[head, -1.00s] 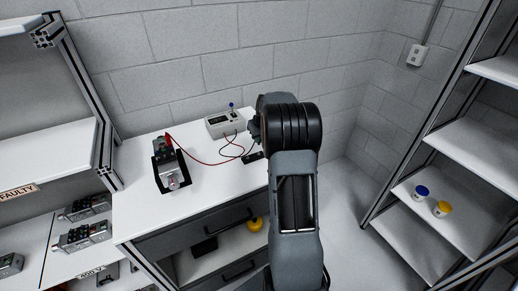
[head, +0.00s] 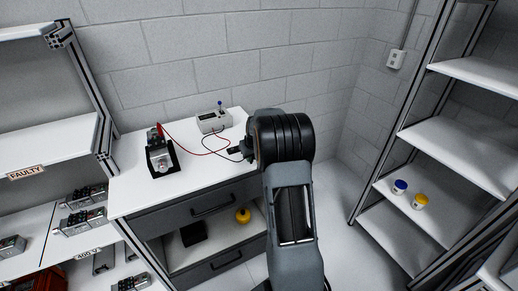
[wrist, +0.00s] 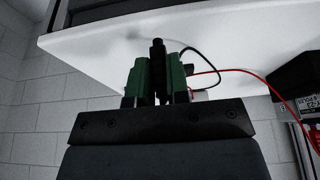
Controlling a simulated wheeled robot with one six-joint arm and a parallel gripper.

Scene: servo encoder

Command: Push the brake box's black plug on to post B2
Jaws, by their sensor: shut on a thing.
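The brake box (head: 212,121) is a pale grey box with a blue-topped lever, at the back of the white bench in the head view. A black lead runs from it towards my gripper (head: 240,151). In the wrist view my gripper (wrist: 158,82) is shut on the black plug (wrist: 158,56), which stands upright between the green finger pads. A red lead (head: 193,153) runs from the brake box to the servo unit (head: 161,158) in a black cradle at the bench's left. I cannot make out post B2 or its label. My arm hides the bench's right end.
Drawers and a shelf with a yellow object (head: 243,215) lie below. A rack of servo units (head: 82,222) stands left. A right-hand shelf holds blue-lidded (head: 400,186) and yellow-lidded (head: 419,201) tubs.

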